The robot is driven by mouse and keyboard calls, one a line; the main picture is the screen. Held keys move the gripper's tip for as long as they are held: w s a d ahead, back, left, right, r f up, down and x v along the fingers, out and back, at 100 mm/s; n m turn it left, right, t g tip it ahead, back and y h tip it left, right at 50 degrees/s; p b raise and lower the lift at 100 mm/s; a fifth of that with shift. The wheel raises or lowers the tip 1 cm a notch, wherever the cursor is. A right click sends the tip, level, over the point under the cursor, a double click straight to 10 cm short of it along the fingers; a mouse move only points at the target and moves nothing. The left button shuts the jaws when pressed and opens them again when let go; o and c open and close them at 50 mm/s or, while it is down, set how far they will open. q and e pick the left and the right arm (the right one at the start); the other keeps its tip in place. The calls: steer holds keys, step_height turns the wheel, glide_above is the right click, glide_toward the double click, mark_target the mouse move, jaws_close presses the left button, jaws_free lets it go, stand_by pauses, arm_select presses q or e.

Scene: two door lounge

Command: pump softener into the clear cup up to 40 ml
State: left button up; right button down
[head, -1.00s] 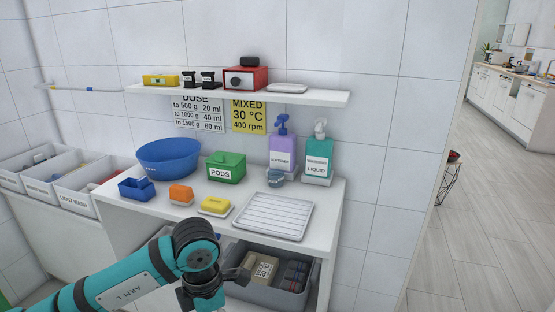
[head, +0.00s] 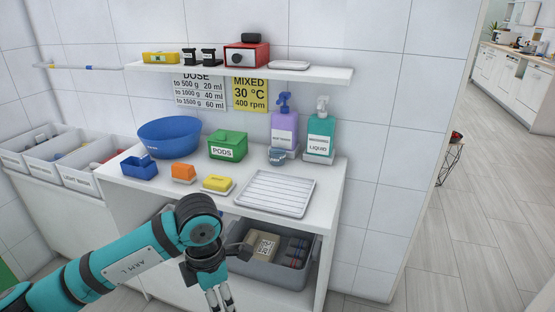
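The softener bottle (head: 283,126) is lilac with a blue-purple pump head and stands at the back right of the white counter. The clear cup (head: 276,157) stands right in front of it, below the pump; its fill level is too small to read. My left gripper (head: 221,301) points down at the bottom of the head view, in front of the counter and well away from the bottle and cup. Its fingers look slightly apart, with nothing visible between them. My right gripper is not in view.
A teal liquid bottle (head: 319,138) stands right of the softener. A white ribbed tray (head: 275,193) lies in front of the cup. A green pods box (head: 228,146), blue bowl (head: 169,138) and yellow block (head: 217,183) stand to the left. A shelf (head: 240,72) hangs above. A grey bin (head: 262,277) sits below.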

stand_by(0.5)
arm_select(q)
jaws_close()
stand_by(1.5)
